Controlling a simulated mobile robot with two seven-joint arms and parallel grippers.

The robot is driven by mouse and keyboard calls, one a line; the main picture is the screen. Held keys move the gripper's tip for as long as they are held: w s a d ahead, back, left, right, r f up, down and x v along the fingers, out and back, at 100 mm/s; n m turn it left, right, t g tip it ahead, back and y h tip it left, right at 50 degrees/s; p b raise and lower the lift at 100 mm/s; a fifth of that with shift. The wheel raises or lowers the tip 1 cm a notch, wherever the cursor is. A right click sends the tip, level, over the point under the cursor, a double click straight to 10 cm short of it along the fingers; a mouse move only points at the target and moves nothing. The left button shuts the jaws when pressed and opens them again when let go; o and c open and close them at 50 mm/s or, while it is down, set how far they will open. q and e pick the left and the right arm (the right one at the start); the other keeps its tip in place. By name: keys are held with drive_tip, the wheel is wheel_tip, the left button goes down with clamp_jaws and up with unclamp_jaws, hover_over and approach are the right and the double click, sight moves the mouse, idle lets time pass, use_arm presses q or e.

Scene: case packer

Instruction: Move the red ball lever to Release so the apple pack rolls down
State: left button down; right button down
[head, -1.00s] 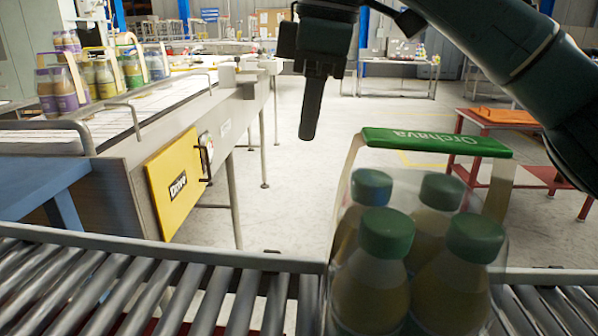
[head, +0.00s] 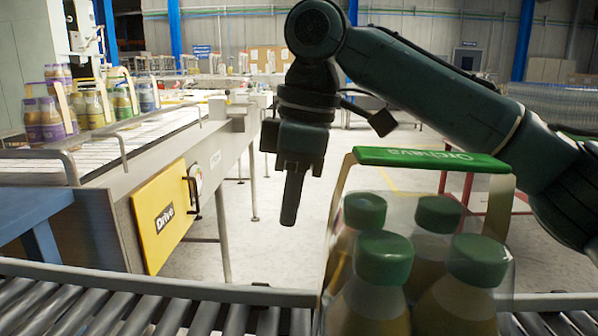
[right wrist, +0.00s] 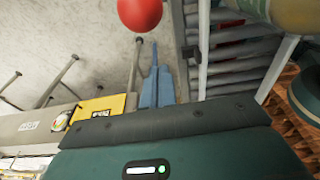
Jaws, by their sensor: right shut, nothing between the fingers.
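The red ball (right wrist: 140,14) of the lever shows at the top edge of the right wrist view. Its stem and any Release mark are not visible, and I cannot make out the ball in the head view. The pack (head: 438,160) with a green Orchava handle and green-capped bottles stands upright at the roller conveyor in the head view. My right gripper (head: 291,212) is shut and empty, pointing down left of the pack, apart from it in the picture. I cannot tell its distance to the ball. My left gripper is not in view.
The roller conveyor (head: 150,287) crosses the front. At the left are a machine with a yellow Drive panel (head: 170,215), a blue table (head: 35,212) and several bottle packs (head: 45,118). Open floor (head: 250,245) lies beyond the conveyor.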

drive_tip(key=d, duration=0.1)
drive_tip(key=d+f, duration=0.1)
drive_tip(key=d, duration=0.1)
drive_tip(key=shift+d, duration=0.3)
idle(0.3)
